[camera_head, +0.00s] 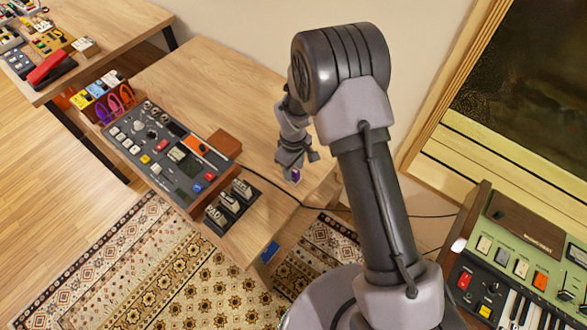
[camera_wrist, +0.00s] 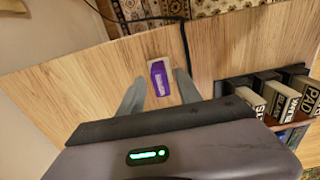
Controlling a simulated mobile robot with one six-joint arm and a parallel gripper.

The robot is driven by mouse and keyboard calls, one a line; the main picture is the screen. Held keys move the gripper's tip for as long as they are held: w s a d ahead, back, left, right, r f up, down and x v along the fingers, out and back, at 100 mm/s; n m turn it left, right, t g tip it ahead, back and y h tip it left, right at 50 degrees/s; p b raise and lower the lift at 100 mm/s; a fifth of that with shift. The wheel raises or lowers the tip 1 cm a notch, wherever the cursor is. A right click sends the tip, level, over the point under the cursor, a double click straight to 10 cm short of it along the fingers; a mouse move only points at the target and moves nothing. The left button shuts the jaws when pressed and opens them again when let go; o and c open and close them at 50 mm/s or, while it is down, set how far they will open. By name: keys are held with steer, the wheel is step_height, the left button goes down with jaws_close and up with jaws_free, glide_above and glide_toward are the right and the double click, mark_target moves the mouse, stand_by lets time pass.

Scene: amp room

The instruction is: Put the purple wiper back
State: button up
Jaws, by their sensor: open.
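The purple wiper (camera_wrist: 160,78) shows in the wrist view as a small purple block with pale lettering, on a beige backing over the wooden table. In the head view only a small purple patch (camera_head: 295,175) of it shows below my gripper. My gripper (camera_wrist: 159,85) is open, with one finger on each side of the wiper. I cannot tell whether the fingers touch it. In the head view my gripper (camera_head: 293,163) hangs low over the right part of the table. A black holder (camera_head: 232,206) with several pale-topped blocks stands at the table's front edge.
A grey control panel (camera_head: 160,150) with coloured buttons fills the table's middle, with a brown block (camera_head: 225,143) behind it. Colourful loops (camera_head: 113,103) stand at the left. A green keyboard unit (camera_head: 520,255) is at right. Bare wood (camera_head: 215,90) lies at the back.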

step_height(320, 180, up, 11)
steer(key=p, duration=0.3)
step_height(320, 180, up, 8)
steer(key=f+m, duration=0.1)
steer(key=m, duration=0.1)
glide_above(294, 170)
steer(key=d, duration=0.2)
steer(key=s+d+r+m+t+y, duration=0.1)
steer(key=s+d+r+m, duration=0.15)
steer(key=r, duration=0.45)
steer(key=s+d+r+m+t, duration=0.2)
steer(key=s+r, duration=0.2)
steer(key=r, duration=0.3)
steer(key=s+d+r+m+t, duration=0.1)
steer(key=s+r+m, duration=0.1)
steer(key=s, duration=0.3)
steer(key=s+d+r+m+t, duration=0.1)
steer(key=s+r+m, duration=0.2)
steer(key=s, duration=0.3)
steer(key=s+d+r+m+y, duration=0.1)
steer(key=s+r+m, duration=0.2)
steer(key=s, duration=0.2)
steer(key=shift+s+d+t, duration=0.2)
steer(key=shift+s+t, duration=0.15)
steer(key=shift+t, duration=0.05)
step_height(294, 170, down, 7)
steer(key=b, duration=0.7)
steer(key=shift+f, duration=0.15)
